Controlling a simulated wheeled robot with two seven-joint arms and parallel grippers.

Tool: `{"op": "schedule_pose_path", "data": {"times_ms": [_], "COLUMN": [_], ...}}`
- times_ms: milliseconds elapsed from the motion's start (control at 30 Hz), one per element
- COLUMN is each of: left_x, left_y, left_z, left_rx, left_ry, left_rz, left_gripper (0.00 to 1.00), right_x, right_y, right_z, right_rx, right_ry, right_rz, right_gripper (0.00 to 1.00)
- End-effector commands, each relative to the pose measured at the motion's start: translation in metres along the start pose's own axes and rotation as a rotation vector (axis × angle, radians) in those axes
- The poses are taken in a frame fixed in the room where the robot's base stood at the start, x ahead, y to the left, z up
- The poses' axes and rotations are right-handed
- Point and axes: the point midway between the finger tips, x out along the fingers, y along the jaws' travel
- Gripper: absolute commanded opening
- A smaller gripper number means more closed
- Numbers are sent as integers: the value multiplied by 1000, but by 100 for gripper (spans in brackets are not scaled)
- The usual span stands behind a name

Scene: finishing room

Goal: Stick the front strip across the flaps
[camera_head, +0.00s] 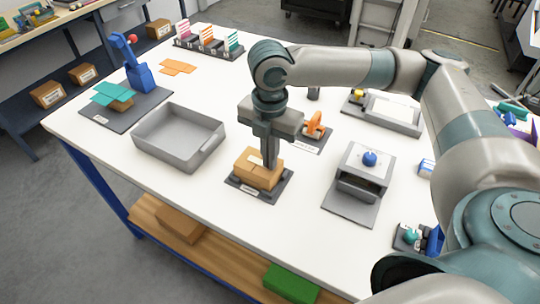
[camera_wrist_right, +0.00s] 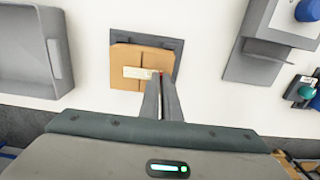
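A brown cardboard box (camera_head: 258,174) with its flaps folded down sits on a dark base plate (camera_head: 232,181) near the table's front edge. The wrist view also shows the box (camera_wrist_right: 128,55), its flap seam running through the middle. A pale strip (camera_wrist_right: 138,72) lies across the seam; part of it shows in the head view (camera_head: 255,160). My right gripper (camera_head: 269,165) points down over the box, its fingers together at the strip's right end in the wrist view (camera_wrist_right: 159,76). I cannot tell whether the strip is pinched between the fingertips. My left gripper is not in view.
A grey open bin (camera_head: 178,137) stands left of the box. A grey device with a blue knob (camera_head: 369,160) stands to its right. An orange dispenser (camera_head: 314,125) is behind the gripper. A blue stand with teal sheets (camera_head: 115,95) is at the far left. The white table between them is clear.

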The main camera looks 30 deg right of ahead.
Motion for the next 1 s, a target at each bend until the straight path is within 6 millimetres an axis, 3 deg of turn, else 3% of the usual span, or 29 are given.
{"op": "schedule_pose_path", "data": {"times_ms": [867,933,1000], "left_x": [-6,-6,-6], "left_y": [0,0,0], "left_z": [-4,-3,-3], "left_rx": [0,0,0], "left_ry": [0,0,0], "left_rz": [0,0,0], "left_gripper": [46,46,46], "right_x": [-1,-1,-1], "right_y": [-1,-1,-1], "right_z": [0,0,0], "right_rx": [-1,-1,0], "right_ry": [1,1,1], "right_rz": [-5,-4,-3], "right_gripper": [0,20,25]}}
